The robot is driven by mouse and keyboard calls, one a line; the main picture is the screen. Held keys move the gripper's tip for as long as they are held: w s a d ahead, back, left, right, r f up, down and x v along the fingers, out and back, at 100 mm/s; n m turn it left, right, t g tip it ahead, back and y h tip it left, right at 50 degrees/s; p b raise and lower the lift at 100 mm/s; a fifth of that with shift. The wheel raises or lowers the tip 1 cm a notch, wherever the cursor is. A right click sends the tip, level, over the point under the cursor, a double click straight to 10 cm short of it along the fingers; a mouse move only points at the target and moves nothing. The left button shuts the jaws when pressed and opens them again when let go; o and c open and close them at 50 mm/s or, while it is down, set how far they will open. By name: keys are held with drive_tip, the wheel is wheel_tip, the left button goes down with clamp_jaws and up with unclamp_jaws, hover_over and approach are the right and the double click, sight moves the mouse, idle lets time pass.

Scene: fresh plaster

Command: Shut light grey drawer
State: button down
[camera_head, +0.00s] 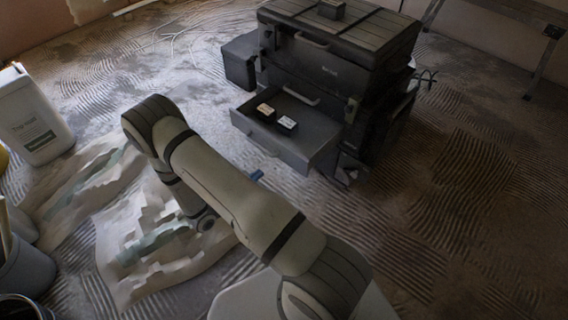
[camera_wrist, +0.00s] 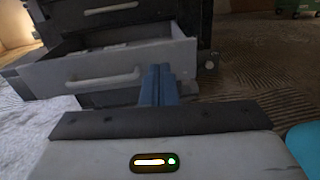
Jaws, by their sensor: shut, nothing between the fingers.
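The light grey drawer (camera_head: 270,145) is pulled out from the lower part of a dark tool cabinet (camera_head: 335,60) in the head view. Two small boxes (camera_head: 286,123) lie inside it. In the wrist view, the drawer's front (camera_wrist: 110,72) and its bar handle (camera_wrist: 104,80) face me. My gripper, with blue fingers (camera_wrist: 159,86), is shut and empty. The fingers point toward the right part of the drawer front and overlap it in the picture. Whether they touch it I cannot tell. In the head view, my arm hides most of the gripper; a blue fingertip (camera_head: 257,175) shows just in front of the drawer.
A white jug (camera_head: 32,118) stands at the left, with buckets (camera_head: 25,265) below it. A crumpled sheet (camera_head: 150,250) lies on the floor beside my arm. A dark box (camera_head: 240,62) adjoins the cabinet's left side.

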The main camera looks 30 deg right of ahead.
wheel_tip(320, 180, down, 2)
drive_tip(key=f+n+t, duration=0.1)
drive_tip(key=b, duration=0.4)
approach(289, 151)
drive_tip(key=x, duration=0.5)
drive_tip(key=shift+d, duration=0.35)
drive_tip(key=shift+w+d+r, duration=0.15)
drive_tip(key=shift+w+d, duration=0.15)
drive_tip(key=shift+d, duration=0.25)
